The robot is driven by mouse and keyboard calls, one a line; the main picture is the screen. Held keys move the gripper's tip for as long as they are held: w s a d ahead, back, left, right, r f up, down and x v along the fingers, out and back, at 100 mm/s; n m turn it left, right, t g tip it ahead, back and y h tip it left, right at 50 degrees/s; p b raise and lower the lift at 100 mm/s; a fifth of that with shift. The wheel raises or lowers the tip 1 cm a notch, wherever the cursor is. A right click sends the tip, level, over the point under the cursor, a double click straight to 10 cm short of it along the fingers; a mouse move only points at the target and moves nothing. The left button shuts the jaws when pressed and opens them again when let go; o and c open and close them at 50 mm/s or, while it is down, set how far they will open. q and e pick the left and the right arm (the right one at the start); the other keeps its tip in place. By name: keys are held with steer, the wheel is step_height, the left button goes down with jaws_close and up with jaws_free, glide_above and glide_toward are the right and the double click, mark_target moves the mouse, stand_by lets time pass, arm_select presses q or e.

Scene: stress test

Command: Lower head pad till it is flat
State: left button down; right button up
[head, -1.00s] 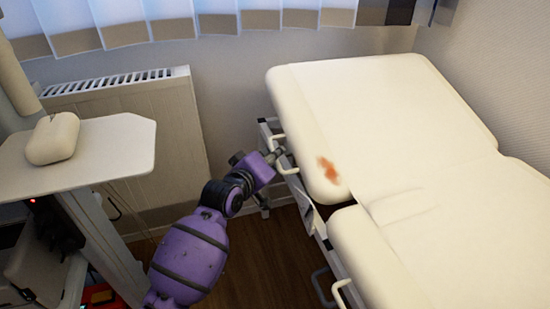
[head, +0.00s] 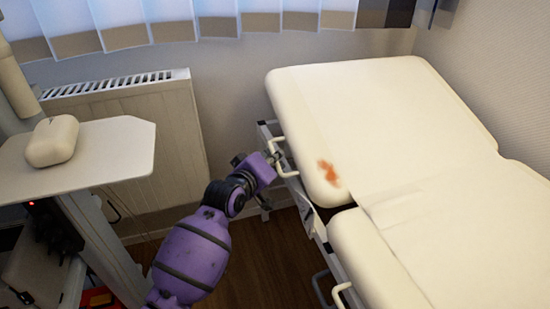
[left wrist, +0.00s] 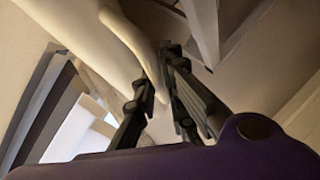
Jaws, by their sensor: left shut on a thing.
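The head pad (head: 365,105) is the far cream section of the padded bed on the right in the head view. It has a reddish-brown stain near its front left corner. Its exact tilt is hard to tell from above. A pale loop handle (head: 279,144) sticks out from its left side. My left gripper (head: 276,160) is at this handle, shut on it. In the left wrist view, the dark fingers (left wrist: 165,92) close around the pale curved handle (left wrist: 140,45). My right gripper is not in view.
The near bed section (head: 450,235) adjoins the head pad, with a dark gap at the left. A radiator (head: 130,140) stands by the wall. A white shelf (head: 115,150) holding a rounded cream object (head: 52,140) is at left. Wooden floor (head: 265,245) is open beside the bed.

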arm_select(q)
step_height(320, 180, down, 7)
steer(key=n+g+p, duration=0.2)
steer(key=g+p, duration=0.1)
steer(key=p, duration=0.1)
steer(key=shift+s+f, duration=0.2)
steer(key=shift+s, duration=0.25)
steer(key=c, duration=1.9)
jaws_free()
steer(key=shift+o, duration=0.4)
steer(key=shift+w+r, duration=0.1)
steer(key=shift+r, duration=0.05)
steer(key=v, duration=1.2)
steer(key=shift+d+r, duration=0.15)
